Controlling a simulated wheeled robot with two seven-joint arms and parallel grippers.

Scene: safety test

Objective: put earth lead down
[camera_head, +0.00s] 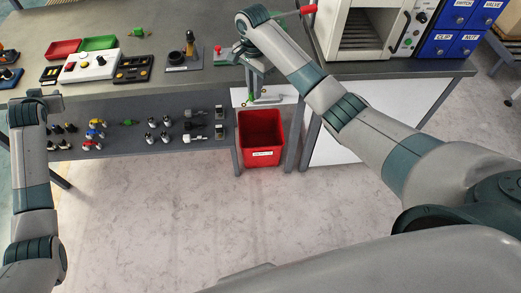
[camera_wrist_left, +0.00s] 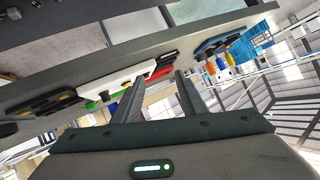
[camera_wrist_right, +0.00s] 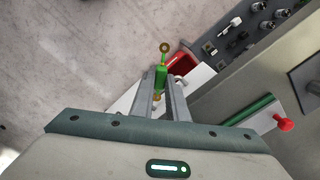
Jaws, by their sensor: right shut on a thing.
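My right gripper (camera_head: 254,92) is shut on the green earth lead (camera_wrist_right: 161,76) and points down beyond the front edge of the bench, above the red bin. In the right wrist view the lead sits between the fingertips, with a brass ring at its far end. The lead also shows as a small green piece in the head view (camera_head: 251,98). Any cable of the lead is hidden or too small to tell. My left gripper (camera_wrist_left: 160,85) is open and empty; in the head view its arm is at the far left, by the bench edge.
The grey bench (camera_head: 200,80) carries red and green trays (camera_head: 62,49), a white control box (camera_head: 92,65) and a black stand (camera_head: 190,50). A lower shelf (camera_head: 110,145) holds several small parts. The red bin (camera_head: 261,133) stands on the floor. A white cabinet (camera_head: 345,45) is at right.

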